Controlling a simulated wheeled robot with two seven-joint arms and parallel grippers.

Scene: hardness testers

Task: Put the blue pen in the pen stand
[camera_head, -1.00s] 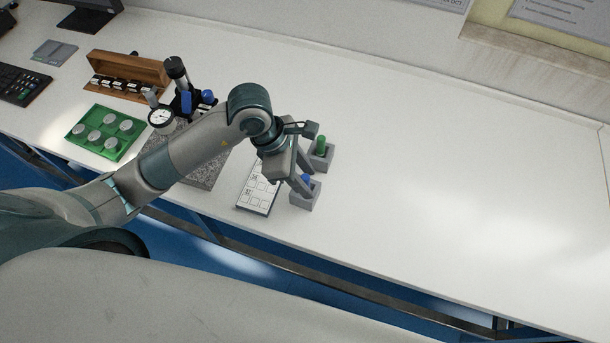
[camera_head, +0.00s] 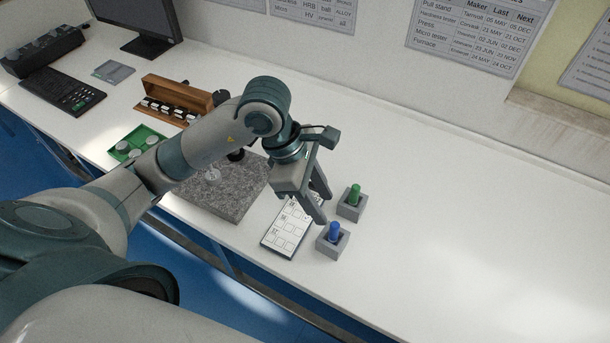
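The blue pen (camera_head: 334,229) stands upright in a square grey pen stand (camera_head: 331,247) near the front edge of the white table. Its lower part is hidden inside the stand. My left gripper (camera_head: 322,207) is just above and left of the blue pen, apart from it. Its two fingers are spread, with nothing visible between them. A green pen (camera_head: 354,193) stands in a second grey stand (camera_head: 351,209) just behind. My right gripper is not in view.
A white card with printed squares (camera_head: 284,229) lies left of the stands. A granite plate (camera_head: 225,196), green tray (camera_head: 152,133), wooden box (camera_head: 178,92) and keyboard (camera_head: 75,92) are farther left. The table (camera_head: 470,240) is clear to the right.

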